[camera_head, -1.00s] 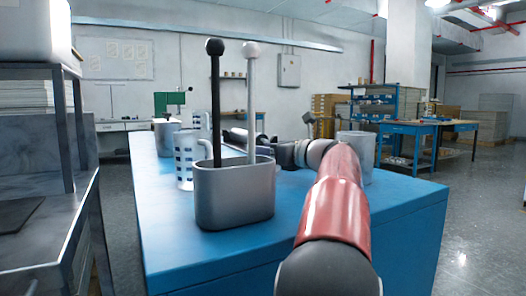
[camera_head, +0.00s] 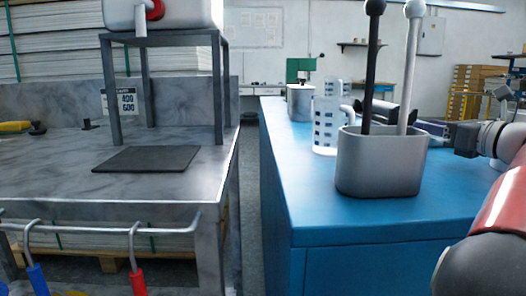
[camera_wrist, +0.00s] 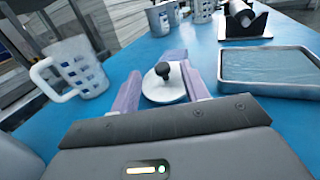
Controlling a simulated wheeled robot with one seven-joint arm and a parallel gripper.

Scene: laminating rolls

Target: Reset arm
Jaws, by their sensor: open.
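My arm reaches over the blue bench (camera_head: 310,215) from the right in the head view. My gripper (camera_wrist: 162,82) shows in the wrist view with its two purple fingers spread apart. A round white lid-like disc with a black knob (camera_wrist: 164,84) appears between the fingers, with blue surface around it. I see no finger closed on it. In the head view the gripper is partly hidden behind the grey bin (camera_head: 380,168), which holds a black-knobbed rod and a white-knobbed rod.
A patterned mug (camera_wrist: 75,70) stands left of the fingers, a shallow grey tray (camera_wrist: 268,72) to the right, and a dark stand with a roll (camera_wrist: 243,22) beyond. A marbled table (camera_head: 60,185) with a dark mat (camera_head: 148,159) stands left, across a narrow gap.

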